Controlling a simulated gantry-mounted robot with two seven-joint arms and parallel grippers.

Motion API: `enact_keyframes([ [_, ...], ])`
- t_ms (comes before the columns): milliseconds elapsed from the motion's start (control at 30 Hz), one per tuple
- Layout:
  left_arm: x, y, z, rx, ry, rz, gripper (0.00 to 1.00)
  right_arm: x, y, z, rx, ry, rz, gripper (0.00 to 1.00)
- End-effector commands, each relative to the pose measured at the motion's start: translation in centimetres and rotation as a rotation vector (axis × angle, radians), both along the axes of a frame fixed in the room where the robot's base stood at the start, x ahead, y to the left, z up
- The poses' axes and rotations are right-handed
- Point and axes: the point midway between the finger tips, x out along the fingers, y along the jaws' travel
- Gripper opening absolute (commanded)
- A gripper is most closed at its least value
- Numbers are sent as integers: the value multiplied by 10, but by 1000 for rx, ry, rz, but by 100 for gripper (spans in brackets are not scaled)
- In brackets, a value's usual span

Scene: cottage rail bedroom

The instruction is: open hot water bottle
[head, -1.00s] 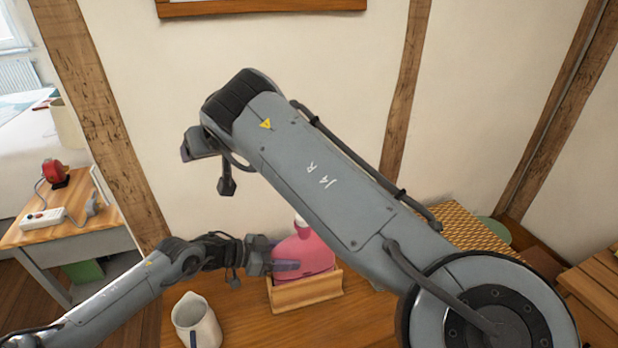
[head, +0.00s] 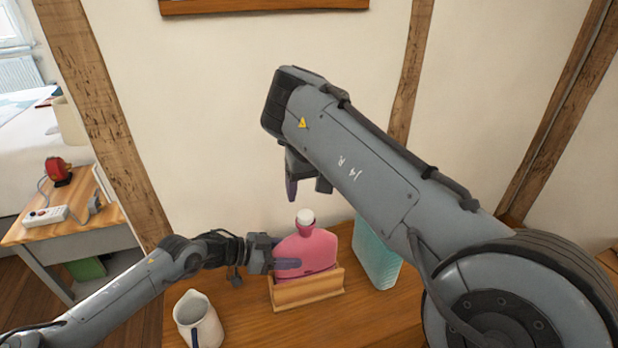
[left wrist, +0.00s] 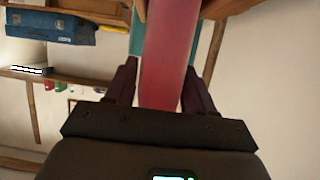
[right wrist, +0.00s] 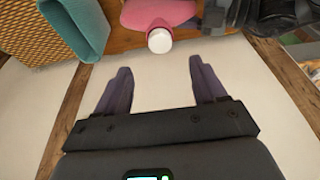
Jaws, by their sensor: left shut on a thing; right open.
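The pink hot water bottle (head: 312,247) stands upright in a wooden holder (head: 308,291) on the table, its white cap (head: 305,216) on top. My left gripper (head: 278,256) is shut on the bottle's left side. In the left wrist view the pink body (left wrist: 168,60) lies between the fingers. My right gripper (head: 300,190) is open and empty above the cap, pointing down. In the right wrist view the cap (right wrist: 159,38) is ahead of and between the open fingertips (right wrist: 158,75), apart from them.
A teal ribbed container (head: 376,258) stands right of the bottle. A white jug (head: 197,320) stands at the front left, below my left arm. A woven yellow-brown item (right wrist: 30,28) shows in the right wrist view. The wall is close behind.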

Motion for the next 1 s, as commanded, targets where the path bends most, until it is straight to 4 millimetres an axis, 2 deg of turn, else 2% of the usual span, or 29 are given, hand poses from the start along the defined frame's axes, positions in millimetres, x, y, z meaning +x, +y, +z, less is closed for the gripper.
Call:
enact_keyframes([
  [300,0,0,-1,1,0,0,0,13,5,-52,0,2,2,70],
  [500,0,0,-1,1,0,0,0,19,6,-75,-1,1,1,70],
  [700,0,0,-1,1,1,0,0,23,8,-86,0,-1,2,70],
  [1000,0,0,-1,1,1,0,0,23,8,-89,0,-1,2,70],
])
